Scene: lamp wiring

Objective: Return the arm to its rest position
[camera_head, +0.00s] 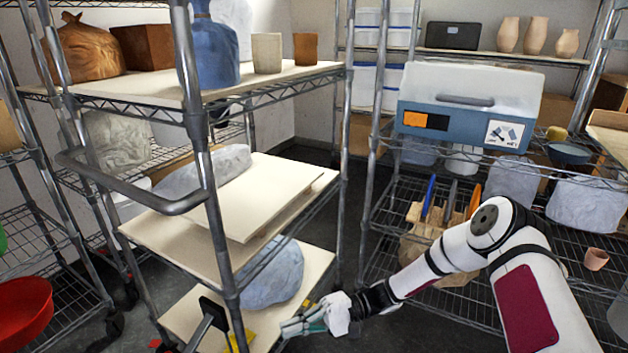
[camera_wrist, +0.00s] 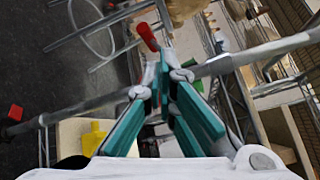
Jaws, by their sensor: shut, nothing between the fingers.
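My gripper (camera_head: 305,322) is at the end of my white arm, which reaches from the lower right toward the wheeled rack on the left. In the head view it is low, beside the rack's bottom shelf. In the wrist view, my gripper (camera_wrist: 160,72) has its teal-padded fingers drawn together at the tips, with nothing seen between them. A metal bar or post of a rack (camera_wrist: 265,48) crosses close behind the fingers; I cannot tell whether they touch.
The wheeled rack (camera_head: 225,260) holds boards and wrapped lumps. A wire rack (camera_head: 375,250) behind my arm carries a blue-white case (camera_head: 470,100) and a wooden tool block (camera_head: 440,217). Dark floor (camera_head: 330,190) shows between the racks.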

